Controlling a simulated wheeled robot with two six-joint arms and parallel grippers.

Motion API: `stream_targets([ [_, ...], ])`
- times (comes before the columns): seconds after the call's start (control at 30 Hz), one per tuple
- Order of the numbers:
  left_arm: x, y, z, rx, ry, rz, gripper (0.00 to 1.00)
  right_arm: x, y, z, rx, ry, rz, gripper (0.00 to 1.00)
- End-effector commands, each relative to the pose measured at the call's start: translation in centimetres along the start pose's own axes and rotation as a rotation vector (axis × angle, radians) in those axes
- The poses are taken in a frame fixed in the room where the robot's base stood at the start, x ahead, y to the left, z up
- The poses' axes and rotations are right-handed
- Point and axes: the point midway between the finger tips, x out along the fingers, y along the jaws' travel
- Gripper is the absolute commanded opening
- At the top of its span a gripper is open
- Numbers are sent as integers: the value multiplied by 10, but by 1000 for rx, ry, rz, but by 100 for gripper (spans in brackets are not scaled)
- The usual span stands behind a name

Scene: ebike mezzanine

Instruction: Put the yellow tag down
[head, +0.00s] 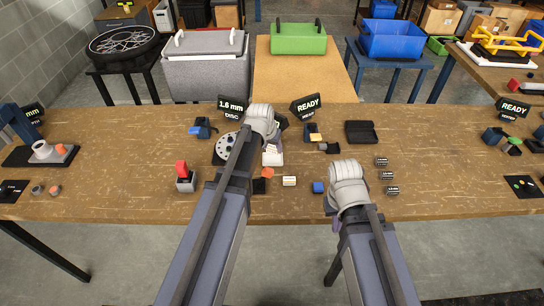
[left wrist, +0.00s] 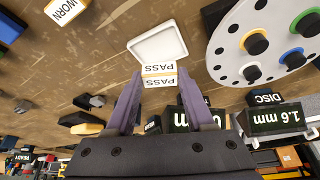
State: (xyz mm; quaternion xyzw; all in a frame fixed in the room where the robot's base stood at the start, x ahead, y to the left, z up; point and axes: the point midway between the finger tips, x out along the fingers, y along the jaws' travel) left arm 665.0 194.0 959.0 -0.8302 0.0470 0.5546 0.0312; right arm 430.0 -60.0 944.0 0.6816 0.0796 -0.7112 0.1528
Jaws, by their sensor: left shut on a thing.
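My left gripper (left wrist: 160,88) is shut on a small white tag (left wrist: 160,80) marked PASS with a yellow-orange band, which I take for the yellow tag. A second PASS label (left wrist: 158,68) shows right against it; I cannot tell whether they touch. A white tray (left wrist: 157,40) lies just beyond the fingertips.
A pale disc with coloured knobs (left wrist: 262,40) stands close to the left gripper, by a 1.6 mm DISC sign (left wrist: 276,118). A WORN tag (left wrist: 66,10) lies on the other side. Nearby are a red-topped block (head: 185,178), a blue block (head: 318,187) and a black case (head: 361,132).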

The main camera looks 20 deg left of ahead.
Motion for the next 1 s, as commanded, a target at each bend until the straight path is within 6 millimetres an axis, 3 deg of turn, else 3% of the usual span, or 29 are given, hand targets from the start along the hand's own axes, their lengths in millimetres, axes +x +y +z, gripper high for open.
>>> stream_targets([
  [0.3,34,0,14,0,0,0,0,37,-4,-2,0,0,0,0],
  [0.73,37,0,15,0,0,0,0,40,-4,-2,0,0,0,0],
  [0.77,37,0,15,0,0,0,55,39,-4,-2,0,0,0,0],
  [0.87,36,0,15,0,0,0,66,38,-4,-2,0,0,0,0],
  [1.0,36,0,15,0,0,0,66,38,-4,-2,0,0,0,0],
])
